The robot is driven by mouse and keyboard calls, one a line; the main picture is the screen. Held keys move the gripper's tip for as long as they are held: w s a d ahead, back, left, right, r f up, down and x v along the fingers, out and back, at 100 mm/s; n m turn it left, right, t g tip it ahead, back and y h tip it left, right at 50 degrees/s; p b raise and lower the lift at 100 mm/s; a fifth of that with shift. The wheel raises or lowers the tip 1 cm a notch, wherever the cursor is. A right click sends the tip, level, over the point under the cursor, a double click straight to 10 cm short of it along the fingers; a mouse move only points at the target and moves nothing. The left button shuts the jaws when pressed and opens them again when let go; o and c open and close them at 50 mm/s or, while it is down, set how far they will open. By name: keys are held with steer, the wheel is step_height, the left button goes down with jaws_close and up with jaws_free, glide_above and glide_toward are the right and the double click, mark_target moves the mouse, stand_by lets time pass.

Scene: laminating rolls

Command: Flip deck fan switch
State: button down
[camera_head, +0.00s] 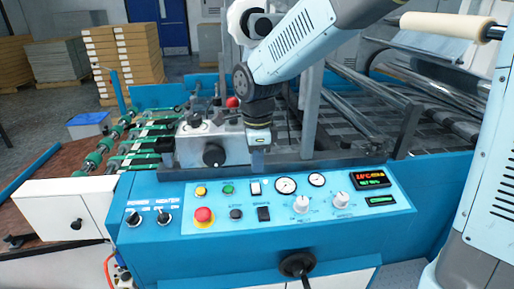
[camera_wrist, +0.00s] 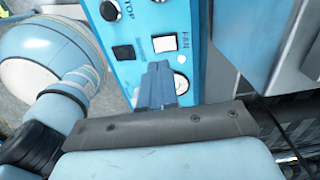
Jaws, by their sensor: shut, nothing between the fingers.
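The deck fan switch (camera_head: 256,188) is a small white rocker on the blue control panel, left of the gauges. In the wrist view the white rocker (camera_wrist: 164,43) sits beside the printed word FAN. My gripper (camera_head: 258,163) hangs pointing down just behind the switch in the head view. In the wrist view my gripper (camera_wrist: 159,66) shows its two fingers pressed together and empty, their tips close to the white rocker. I cannot tell whether they touch it.
A black rocker (camera_head: 264,214) lies just in front of the fan switch. A red emergency button (camera_head: 203,216), several knobs and two gauges (camera_head: 285,185) share the panel. A grey control box (camera_head: 213,145) stands behind, left of my gripper. Rollers fill the right back.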

mark_target(257, 189)
steer(key=shift+w+f, duration=0.1)
steer(key=shift+f, duration=3.1)
